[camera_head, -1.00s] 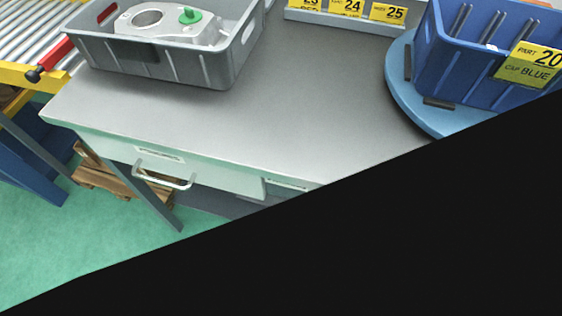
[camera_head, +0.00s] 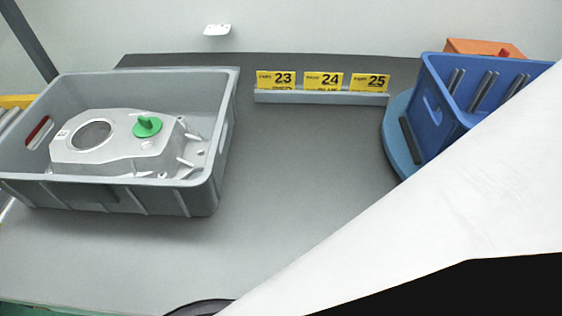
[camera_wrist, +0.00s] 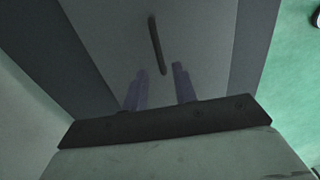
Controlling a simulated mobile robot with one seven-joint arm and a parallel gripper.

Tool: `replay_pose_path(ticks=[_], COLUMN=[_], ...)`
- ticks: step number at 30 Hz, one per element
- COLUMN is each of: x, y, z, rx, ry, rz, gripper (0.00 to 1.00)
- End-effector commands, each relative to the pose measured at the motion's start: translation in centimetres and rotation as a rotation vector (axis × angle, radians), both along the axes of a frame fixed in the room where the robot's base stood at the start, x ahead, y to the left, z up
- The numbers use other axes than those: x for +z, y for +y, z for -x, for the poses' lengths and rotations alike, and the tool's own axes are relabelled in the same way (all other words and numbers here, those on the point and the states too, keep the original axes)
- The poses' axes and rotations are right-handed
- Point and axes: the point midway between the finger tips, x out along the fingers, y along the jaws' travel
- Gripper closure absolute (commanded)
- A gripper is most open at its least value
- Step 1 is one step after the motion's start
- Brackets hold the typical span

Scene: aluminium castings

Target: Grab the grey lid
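I cannot pick out a grey lid for certain in either view. The casting (camera_head: 110,157) is a silver aluminium housing with a round opening and a green knobbed plug (camera_head: 147,126); it lies inside the grey crate (camera_head: 110,198) at the left. My gripper (camera_wrist: 158,80) shows in the wrist view with its two fingers apart and nothing between them. Beyond the fingertips is a plain grey panel (camera_wrist: 110,40) with a slim dark bar (camera_wrist: 157,45) on it; I cannot tell what the panel belongs to. My gripper is not clearly visible in the head view.
A label rail (camera_head: 320,97) numbered 23 to 25 stands at the back. The grey tabletop (camera_head: 300,170) between is clear.

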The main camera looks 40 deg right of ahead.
Motion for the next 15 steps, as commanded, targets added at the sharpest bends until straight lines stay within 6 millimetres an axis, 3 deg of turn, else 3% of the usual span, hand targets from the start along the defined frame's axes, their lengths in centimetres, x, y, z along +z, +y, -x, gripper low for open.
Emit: replay_pose_path(ticks=[3, 11, 15], x=[-2.1, -4.0, -6.2], y=[0.0, -0.1, -0.4], z=[0.0, 0.1, 0.3], rx=[-0.001, 0.000, -0.001], ry=[0.001, 0.000, 0.002], rz=[-0.001, 0.000, -0.001], gripper=[0.72, 0.72, 0.72])
